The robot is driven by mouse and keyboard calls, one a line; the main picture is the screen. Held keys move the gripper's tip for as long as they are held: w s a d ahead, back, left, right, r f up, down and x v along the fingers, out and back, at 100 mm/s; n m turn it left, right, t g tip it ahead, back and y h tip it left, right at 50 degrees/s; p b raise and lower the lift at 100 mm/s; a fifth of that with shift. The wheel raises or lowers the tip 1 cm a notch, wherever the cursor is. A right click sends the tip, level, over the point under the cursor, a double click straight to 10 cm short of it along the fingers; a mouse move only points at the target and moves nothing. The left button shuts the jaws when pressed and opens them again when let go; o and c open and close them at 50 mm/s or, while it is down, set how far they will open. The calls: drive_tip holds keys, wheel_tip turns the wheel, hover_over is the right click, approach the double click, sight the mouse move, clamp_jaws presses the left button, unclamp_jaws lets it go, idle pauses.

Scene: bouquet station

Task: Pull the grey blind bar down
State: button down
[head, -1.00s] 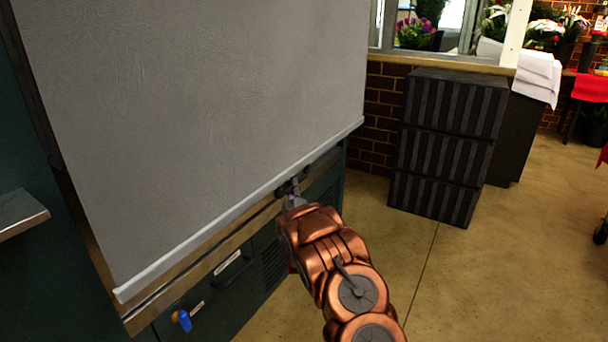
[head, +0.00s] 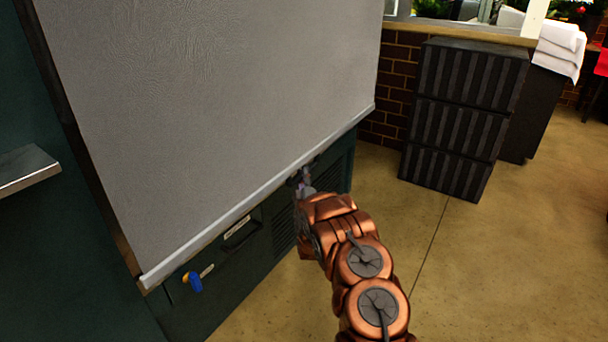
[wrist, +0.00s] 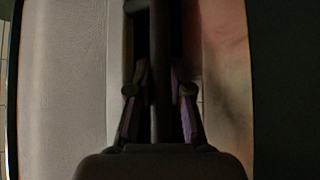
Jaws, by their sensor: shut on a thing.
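The grey blind bar (head: 235,212) runs along the lower edge of the lowered grey blind (head: 215,100) in the head view. It hangs at the top of the dark green cabinet front and covers most of the metal ledge there. My gripper (head: 304,180) is shut on the bar near its right part, reaching from below. The arm and bar partly hide the fingertips. In the wrist view my gripper (wrist: 160,95) is dark, its two fingers close on either side of a narrow dark strip. The blind's pale sheet (wrist: 65,90) fills the left there.
A blue-and-yellow knob (head: 193,282) and a handle (head: 240,232) are on the cabinet front below the bar. A metal shelf (head: 28,170) juts out at left. Stacked black crates (head: 462,118) stand at right against a brick wall. The floor between is clear.

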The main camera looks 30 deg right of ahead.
drive_tip(key=c, duration=1.3)
unclamp_jaws()
drive_tip(key=shift+f, duration=0.3)
drive_tip(key=shift+s+a, duration=0.1)
drive_tip(key=shift+a, duration=0.05)
drive_tip(key=v, duration=0.7)
drive_tip(key=shift+s, duration=0.15)
drive_tip(key=shift+a, duration=0.1)
